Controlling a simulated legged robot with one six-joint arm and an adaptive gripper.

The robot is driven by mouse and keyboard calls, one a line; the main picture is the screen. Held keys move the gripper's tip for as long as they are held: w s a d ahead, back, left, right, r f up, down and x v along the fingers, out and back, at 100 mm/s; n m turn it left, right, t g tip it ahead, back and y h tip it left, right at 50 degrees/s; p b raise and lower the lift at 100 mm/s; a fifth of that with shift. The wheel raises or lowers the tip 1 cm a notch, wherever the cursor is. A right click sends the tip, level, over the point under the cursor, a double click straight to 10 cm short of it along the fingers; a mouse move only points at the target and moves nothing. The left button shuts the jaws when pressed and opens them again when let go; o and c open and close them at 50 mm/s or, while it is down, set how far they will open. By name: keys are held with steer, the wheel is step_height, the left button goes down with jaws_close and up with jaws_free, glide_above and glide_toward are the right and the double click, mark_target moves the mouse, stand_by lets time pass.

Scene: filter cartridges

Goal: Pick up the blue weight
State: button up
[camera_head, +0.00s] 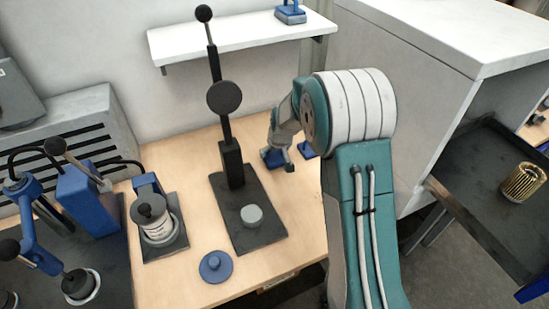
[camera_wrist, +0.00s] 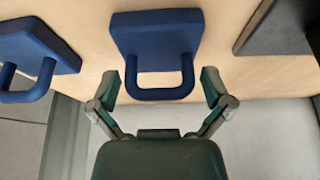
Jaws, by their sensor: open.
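A blue weight (camera_wrist: 155,38) with a loop handle stands on the wooden table, in the middle of the wrist view. It shows partly behind my gripper in the head view (camera_head: 268,158). My gripper (camera_wrist: 162,82) is open and empty, with one finger on each side of the handle. I cannot tell whether the fingers touch it or how far above it they are. A second blue weight (camera_wrist: 38,48) with a handle is at the left of the wrist view; in the head view it lies just right of my gripper (camera_head: 308,150). My gripper also shows in the head view (camera_head: 281,154).
A black lever press (camera_head: 232,165) stands left of my gripper, its dark base (camera_wrist: 285,28) at the wrist view's right. Another blue weight (camera_head: 291,15) sits on the white wall shelf (camera_head: 220,43). A white cabinet (camera_head: 400,110) is at right. A blue disc (camera_head: 216,266) lies in front.

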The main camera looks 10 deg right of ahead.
steer(key=shift+c, duration=0.3)
steer(key=c, duration=1)
steer(key=shift+c, duration=0.2)
steer(key=shift+r, duration=0.1)
